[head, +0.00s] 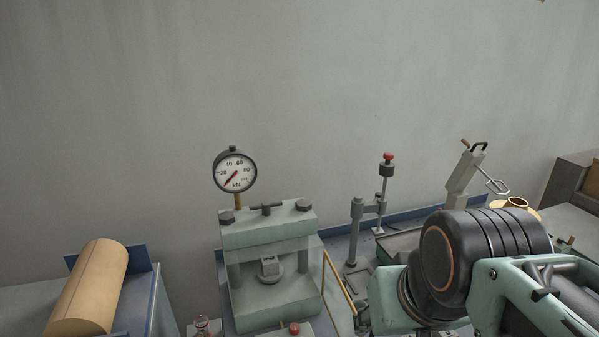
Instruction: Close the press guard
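The press (265,224) is a pale green frame with a thick top block, dark bolts and a T-shaped screw handle. It stands on the bench at the lower middle of the head view. A small grey part sits on a round platen (268,278) inside it. A slanted yellow bar (340,282) stands out at the press's right side; it looks like the edge of the guard, swung outward. The guard's panel is hard to make out. My arm comes in from the lower right, and its nearest visible link is right of the yellow bar. My gripper is not visible.
A dial gauge (235,170) rises behind the press. A red-knobbed stand (386,190) and a pale lever tool (465,178) stand at the back right. A tan roll (90,287) lies at the left. A red knob (294,328) shows at the front edge of view.

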